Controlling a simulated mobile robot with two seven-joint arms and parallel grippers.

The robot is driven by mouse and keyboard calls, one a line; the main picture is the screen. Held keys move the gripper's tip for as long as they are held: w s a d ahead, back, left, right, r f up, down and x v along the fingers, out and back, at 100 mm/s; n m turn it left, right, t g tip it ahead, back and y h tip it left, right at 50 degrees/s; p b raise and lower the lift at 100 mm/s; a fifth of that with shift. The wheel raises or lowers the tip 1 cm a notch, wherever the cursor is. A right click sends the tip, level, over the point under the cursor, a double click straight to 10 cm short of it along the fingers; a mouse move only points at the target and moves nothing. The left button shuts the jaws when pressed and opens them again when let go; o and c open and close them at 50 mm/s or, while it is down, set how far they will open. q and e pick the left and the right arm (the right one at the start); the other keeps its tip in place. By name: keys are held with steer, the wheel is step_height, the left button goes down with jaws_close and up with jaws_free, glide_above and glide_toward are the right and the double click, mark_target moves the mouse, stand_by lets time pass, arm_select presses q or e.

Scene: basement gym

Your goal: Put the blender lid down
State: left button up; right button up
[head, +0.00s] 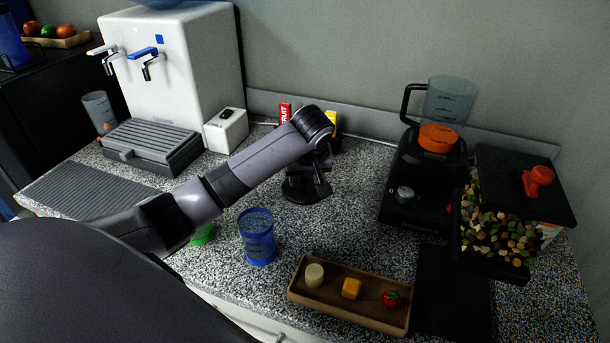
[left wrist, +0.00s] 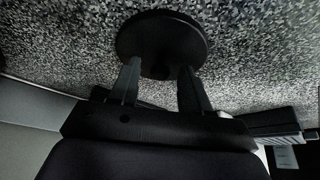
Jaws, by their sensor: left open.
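The blender lid (head: 299,194) is a dark round disc at the counter's middle, partly hidden under my left gripper (head: 314,182). In the left wrist view the lid (left wrist: 163,35) lies flat against the speckled counter, just beyond my left gripper's fingertips (left wrist: 160,70). The two fingers are spread apart, at the near edge of the disc, and I cannot tell whether they touch it. The blender (head: 423,170) stands at the right with its clear jug (head: 450,97) open on top and something orange at the jug's bottom. My right gripper is not in view.
A blue cup (head: 257,244) stands in front of my left arm. A wooden tray (head: 322,298) with small food pieces lies at the front. A dark-lidded container (head: 520,185) is at the right, a white dispenser (head: 180,80) at the back left. Bare counter (head: 347,222) lies right of the lid.

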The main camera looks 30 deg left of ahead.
arm_select(q)
steer(key=v, duration=1.2)
steer(key=shift+r, duration=0.15)
steer(key=shift+w, duration=0.1)
